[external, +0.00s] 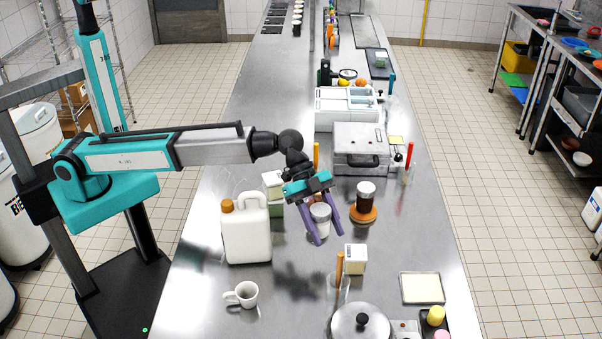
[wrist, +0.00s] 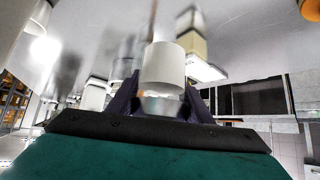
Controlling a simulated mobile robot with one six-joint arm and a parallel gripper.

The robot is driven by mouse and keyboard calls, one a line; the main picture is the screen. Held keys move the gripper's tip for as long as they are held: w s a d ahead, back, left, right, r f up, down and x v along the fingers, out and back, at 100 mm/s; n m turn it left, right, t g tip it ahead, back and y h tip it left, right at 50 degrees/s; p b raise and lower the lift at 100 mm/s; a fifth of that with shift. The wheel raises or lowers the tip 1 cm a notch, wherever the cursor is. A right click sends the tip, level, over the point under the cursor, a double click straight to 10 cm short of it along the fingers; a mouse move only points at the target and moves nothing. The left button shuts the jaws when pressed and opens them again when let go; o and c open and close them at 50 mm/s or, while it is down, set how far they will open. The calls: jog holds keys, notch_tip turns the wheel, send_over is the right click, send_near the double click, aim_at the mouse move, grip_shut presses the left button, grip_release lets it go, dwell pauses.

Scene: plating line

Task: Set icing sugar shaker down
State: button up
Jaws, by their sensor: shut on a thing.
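The icing sugar shaker (external: 320,214) is a small white cylinder with a greyish top, between the purple fingers of my gripper (external: 322,232) in the external view. My gripper is shut on it, above the steel counter. In the wrist view the shaker (wrist: 164,66) stands out in the middle as a white cylinder with a clear or shiny end, between the two dark purple fingers (wrist: 160,98). A dark shadow lies on the counter in front and to the left of the gripper. I cannot tell the exact gap below the shaker.
A white jug with an orange cap (external: 245,232) stands left of the gripper, a white cup (external: 242,294) nearer. A cream box (external: 355,259), a wooden-handled tool (external: 339,270) and a lidded pan (external: 360,325) stand in front.

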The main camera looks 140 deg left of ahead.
jog(key=shift+s, duration=0.1)
jog(key=shift+s+d+f+m+h, duration=0.1)
jog(key=shift+d+m+h, duration=0.35)
jog(key=shift+m, duration=0.05)
jog(key=shift+s+d+f+m+h, duration=0.1)
jog(key=shift+d+m+h, duration=0.35)
jog(key=shift+m, duration=0.05)
jog(key=s+a, duration=0.1)
jog(key=s+a+m+g+h, duration=0.1)
jog(key=s+a+m, duration=0.1)
jog(key=a, duration=0.1)
jog(key=shift+s+r+h, duration=0.3)
jog(key=shift+s+r, duration=0.05)
jog(key=shift+s, duration=0.05)
jog(key=shift+f, duration=0.1)
jog(key=shift+f+p, duration=0.9)
jog(key=shift+f, duration=2.15)
